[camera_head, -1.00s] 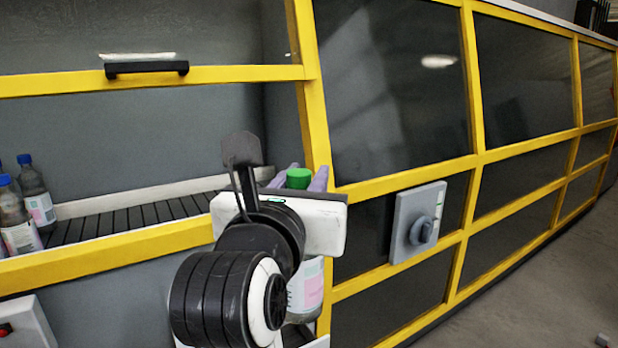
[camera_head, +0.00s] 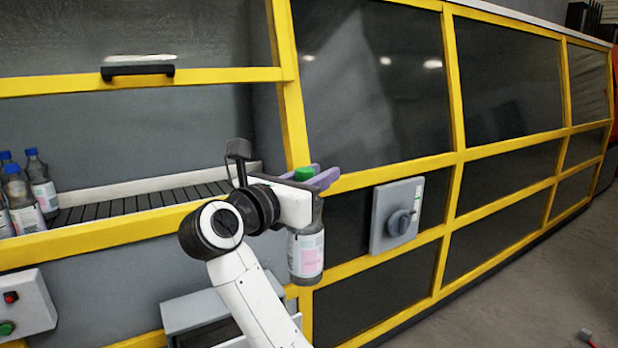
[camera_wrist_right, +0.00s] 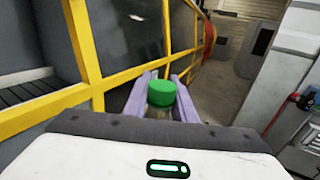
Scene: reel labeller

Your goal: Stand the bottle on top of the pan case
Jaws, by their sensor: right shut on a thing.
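A clear bottle with a green cap and a white and pink label (camera_head: 306,250) hangs upright in the jaws of my right gripper (camera_head: 318,178). The purple fingers are shut around its neck, just below the cap. In the right wrist view the green cap (camera_wrist_right: 162,93) shows between the two fingers, and the rest of the bottle is mostly hidden behind the gripper body. The bottle is in the air in front of the yellow-framed machine. I cannot make out a pan case for certain. My left gripper is not in view.
Several blue-capped bottles (camera_head: 40,187) stand on the machine's slatted conveyor (camera_head: 140,203) at the left. A grey switch box (camera_head: 396,214) juts from the front to the right of the bottle. A grey box (camera_head: 190,309) is low behind my arm. Floor (camera_head: 520,290) is open at the right.

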